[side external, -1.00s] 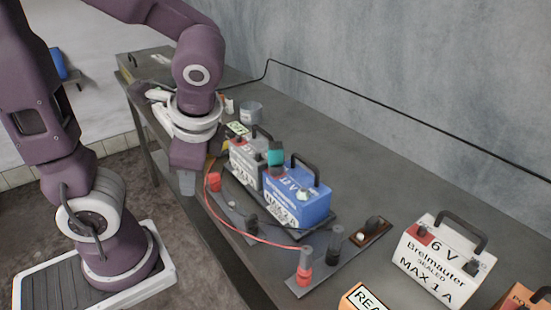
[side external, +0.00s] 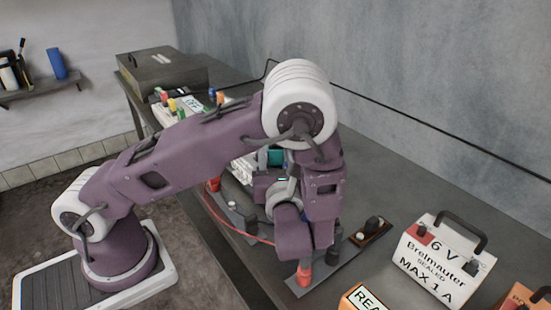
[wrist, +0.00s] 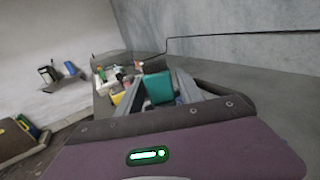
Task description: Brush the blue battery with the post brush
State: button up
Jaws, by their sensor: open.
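A teal block (side external: 276,157), possibly the post brush's handle, shows beside my arm in the side view, where the batteries stood earlier. In the wrist view the teal block (wrist: 158,88) lies ahead, between the two grey fingers of my gripper (wrist: 158,81). The gripper is open, and I cannot tell whether a finger touches the block. My arm and hand hide the blue battery almost wholly in the side view. The brush's bristles cannot be made out.
A white 6 V battery (side external: 435,262) stands at the right. A red post (side external: 304,273) and a dark post (side external: 335,240) stand on a metal strip near the table's front edge. A grey box (side external: 160,75) sits at the far end. A black cable runs along the wall.

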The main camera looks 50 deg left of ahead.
jog(key=shift+a, duration=0.1)
grip_shut()
notch_tip(320, 180, up, 14)
dwell(1.1)
jog(key=d+f, duration=0.2)
jog(key=d, duration=0.1)
jog(key=d+f, duration=0.2)
jog(key=d, duration=0.1)
jog(key=d+f, duration=0.3)
jog(key=d, duration=0.1)
